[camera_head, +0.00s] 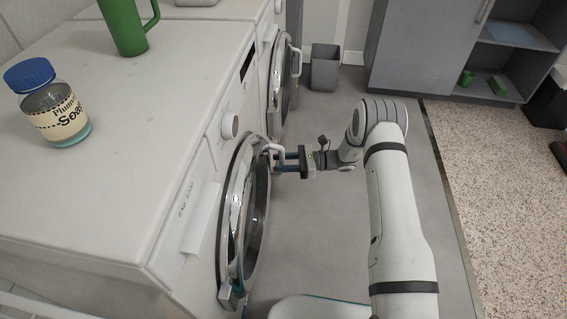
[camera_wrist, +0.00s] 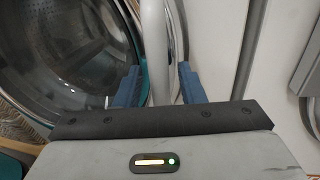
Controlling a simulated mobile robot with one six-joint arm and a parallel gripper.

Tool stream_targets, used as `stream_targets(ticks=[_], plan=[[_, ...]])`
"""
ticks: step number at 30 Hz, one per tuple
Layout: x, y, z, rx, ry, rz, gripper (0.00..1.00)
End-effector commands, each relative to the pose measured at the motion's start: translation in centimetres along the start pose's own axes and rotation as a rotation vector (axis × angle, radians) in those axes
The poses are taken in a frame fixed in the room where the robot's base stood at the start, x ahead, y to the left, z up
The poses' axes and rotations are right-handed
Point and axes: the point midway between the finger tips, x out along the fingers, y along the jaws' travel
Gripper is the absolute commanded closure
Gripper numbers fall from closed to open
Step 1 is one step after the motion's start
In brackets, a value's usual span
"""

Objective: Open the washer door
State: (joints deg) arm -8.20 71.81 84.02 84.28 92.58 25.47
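The near white washer has a round glass door (camera_head: 258,205) with a chrome rim on its front. Whether it is fully closed is unclear. A white handle (camera_head: 271,148) sits at the door's far edge. My gripper (camera_head: 283,160) is at this handle, reaching in from the right. In the wrist view, the handle (camera_wrist: 154,45) runs as an upright white bar between the blue fingers of my gripper (camera_wrist: 160,88). The fingers are apart, with visible gaps beside the bar. The door glass (camera_wrist: 75,55) and the perforated drum behind it show at the left.
A second machine with a round door (camera_head: 281,85) stands beyond the washer. A soap jar (camera_head: 58,118) and green mug (camera_head: 124,25) stand on top. A grey bin (camera_head: 325,68) and cabinet (camera_head: 420,45) are at the back. The grey floor (camera_head: 325,225) before the door is mostly clear.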

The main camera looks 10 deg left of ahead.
Motion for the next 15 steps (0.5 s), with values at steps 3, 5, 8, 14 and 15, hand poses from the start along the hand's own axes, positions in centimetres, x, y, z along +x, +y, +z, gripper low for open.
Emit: stream_targets(ticks=[3,5,8,14,15], plan=[[0.00,0.00,0.01,0.000,0.000,0.000,0.69],[0.00,0.00,0.01,0.000,0.000,0.000,0.74],[0.01,0.00,0.01,0.000,0.000,0.001,0.82],[0.02,-0.01,0.01,-0.001,0.000,0.001,0.99],[0.03,-0.01,0.01,-0.001,0.000,0.001,1.00]])
